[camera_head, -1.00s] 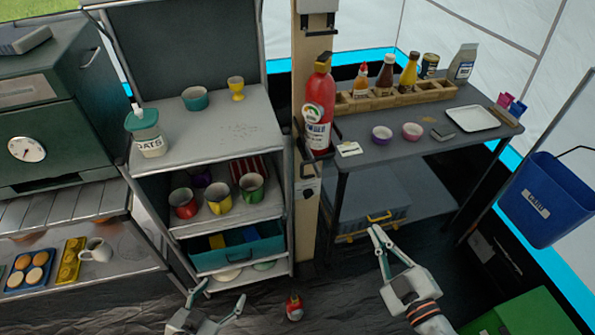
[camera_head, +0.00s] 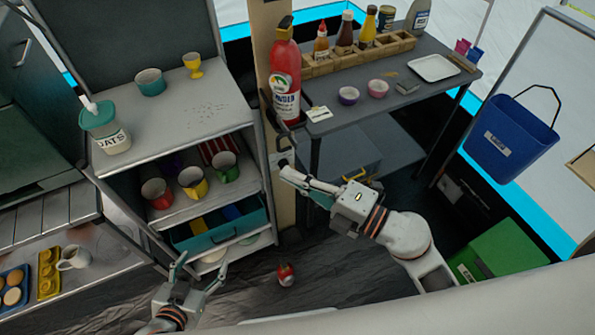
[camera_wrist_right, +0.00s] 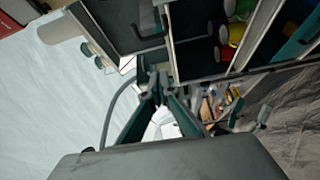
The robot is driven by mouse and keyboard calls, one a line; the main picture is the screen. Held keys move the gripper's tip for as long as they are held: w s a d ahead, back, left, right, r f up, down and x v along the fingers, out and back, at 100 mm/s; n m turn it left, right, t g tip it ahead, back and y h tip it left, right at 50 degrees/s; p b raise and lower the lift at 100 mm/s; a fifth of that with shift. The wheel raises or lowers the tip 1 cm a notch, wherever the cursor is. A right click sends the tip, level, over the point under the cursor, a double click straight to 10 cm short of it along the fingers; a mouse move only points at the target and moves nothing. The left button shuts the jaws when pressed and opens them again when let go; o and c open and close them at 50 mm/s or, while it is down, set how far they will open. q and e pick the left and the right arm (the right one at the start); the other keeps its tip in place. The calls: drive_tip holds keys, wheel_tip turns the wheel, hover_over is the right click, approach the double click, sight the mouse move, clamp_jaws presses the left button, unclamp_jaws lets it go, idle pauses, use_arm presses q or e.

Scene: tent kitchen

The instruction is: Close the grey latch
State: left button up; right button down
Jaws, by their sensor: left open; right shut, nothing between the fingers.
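A small grey fitting (camera_head: 284,143) is on the wooden post below the red fire extinguisher. It may be the grey latch; I cannot tell its position. My right gripper (camera_head: 287,174) reaches left to the post, with its fingertips just below this fitting. It is shut and empty. I cannot tell whether the tips touch the post. In the right wrist view my right gripper (camera_wrist_right: 157,84) points toward the shelf side, and I cannot make out the latch there. My left gripper (camera_head: 203,266) is open and empty, low in front of the shelf unit.
The red fire extinguisher (camera_head: 284,80) hangs on the post, close above my right gripper. The shelf unit (camera_head: 165,133) with mugs stands left of the post, the dark table (camera_head: 400,115) right. A blue bucket (camera_head: 517,140) hangs at right. A small red object (camera_head: 285,274) lies on the floor.

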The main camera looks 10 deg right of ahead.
drive_tip(key=w+a, duration=0.2)
drive_tip(key=w, duration=0.4)
drive_tip(key=shift+w, duration=0.35)
drive_tip(key=shift+d, duration=0.15)
